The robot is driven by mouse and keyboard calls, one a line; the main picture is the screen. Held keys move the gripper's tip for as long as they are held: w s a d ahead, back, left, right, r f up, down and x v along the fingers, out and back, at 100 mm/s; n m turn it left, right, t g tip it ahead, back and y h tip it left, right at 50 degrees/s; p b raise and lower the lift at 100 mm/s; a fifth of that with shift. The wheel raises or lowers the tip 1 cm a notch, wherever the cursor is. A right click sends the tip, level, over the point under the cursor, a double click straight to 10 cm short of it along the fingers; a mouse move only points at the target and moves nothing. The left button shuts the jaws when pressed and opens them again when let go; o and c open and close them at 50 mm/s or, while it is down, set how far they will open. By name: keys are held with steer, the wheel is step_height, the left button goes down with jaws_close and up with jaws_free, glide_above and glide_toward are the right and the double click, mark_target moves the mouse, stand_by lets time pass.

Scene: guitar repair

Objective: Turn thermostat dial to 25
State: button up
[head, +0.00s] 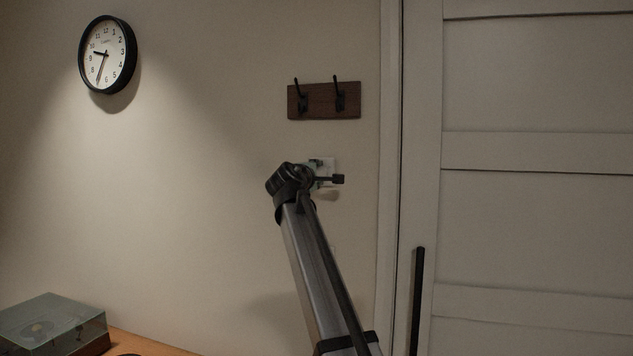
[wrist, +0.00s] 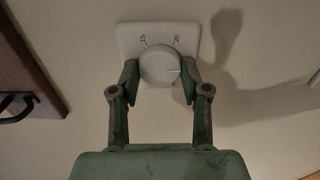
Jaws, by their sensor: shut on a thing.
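The thermostat is a white plate (wrist: 128,38) with a round white dial (wrist: 158,66) in the wrist view. The numbers 15 and 20 show on the plate beside the dial; no 25 is visible, and I cannot tell clearly where the dial points. My gripper (wrist: 159,76) is shut on the dial, with one green-grey finger at its left side and one at its right. In the head view the thermostat plate (head: 329,166) is on the wall, partly hidden by my gripper (head: 322,176) and wrist.
A dark wooden hook rack (head: 322,101) hangs just above the thermostat; its edge shows at left in the wrist view (wrist: 25,55). A round clock (head: 107,55) is at upper left. A white door (head: 540,230) with a black handle (head: 417,300) is at right. A lidded turntable (head: 50,325) is at lower left.

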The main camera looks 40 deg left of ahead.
steer(key=shift+r, duration=0.1)
stand_by(0.3)
steer(key=o, duration=1.1)
steer(key=shift+w, duration=0.1)
steer(key=shift+o, duration=0.2)
steer(key=v, duration=1.2)
steer(key=shift+m, duration=0.3)
